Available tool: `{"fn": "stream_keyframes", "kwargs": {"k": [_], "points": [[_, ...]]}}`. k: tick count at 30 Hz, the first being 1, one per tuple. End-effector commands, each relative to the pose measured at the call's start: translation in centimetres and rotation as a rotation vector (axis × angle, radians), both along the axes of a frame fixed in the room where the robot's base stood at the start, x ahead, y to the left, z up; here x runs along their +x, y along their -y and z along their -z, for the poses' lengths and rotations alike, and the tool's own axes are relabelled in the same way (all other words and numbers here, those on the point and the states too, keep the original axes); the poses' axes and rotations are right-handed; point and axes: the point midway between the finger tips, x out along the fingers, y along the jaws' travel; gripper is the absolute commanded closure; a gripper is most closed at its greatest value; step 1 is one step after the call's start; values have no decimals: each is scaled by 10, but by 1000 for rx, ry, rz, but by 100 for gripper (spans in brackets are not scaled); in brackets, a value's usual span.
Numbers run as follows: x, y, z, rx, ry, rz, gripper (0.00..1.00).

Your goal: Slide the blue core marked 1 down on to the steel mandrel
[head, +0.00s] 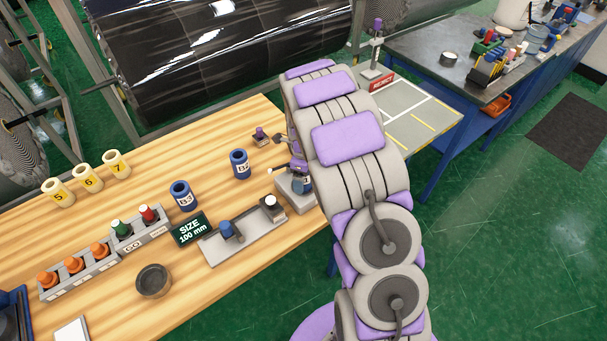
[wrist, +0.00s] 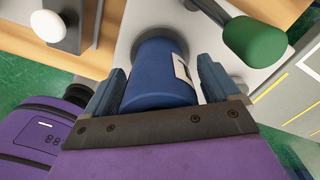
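A blue core (wrist: 160,78) with a white label shows in the wrist view; I cannot read its mark. It sits between the two blue fingers of my gripper (wrist: 165,88), which appear closed on its sides. The core's far end meets a dark round ring (wrist: 172,42) on a pale grey block (wrist: 133,22). No steel mandrel shows; if it is there, the core hides it. In the head view the grey block (head: 296,199) is partly behind my arm, and my gripper is mostly hidden there. Blue cores B3 (head: 182,196) and B2 (head: 239,164) stand upright on the table.
A green-knobbed lever (wrist: 254,41) is close right of the core. A plate with a blue piece and white-topped post (head: 245,237) lies left of the block.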

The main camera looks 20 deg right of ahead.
Motion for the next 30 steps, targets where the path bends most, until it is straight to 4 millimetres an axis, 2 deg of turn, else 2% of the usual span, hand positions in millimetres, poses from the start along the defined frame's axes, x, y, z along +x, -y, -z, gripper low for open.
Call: {"fn": "stream_keyframes", "kwargs": {"k": [8,13,30], "points": [[0,0,-1,0,0,0,7],[1,0,-15,-1,4,0,7],[2,1,-135,-1,4,0,7]]}}
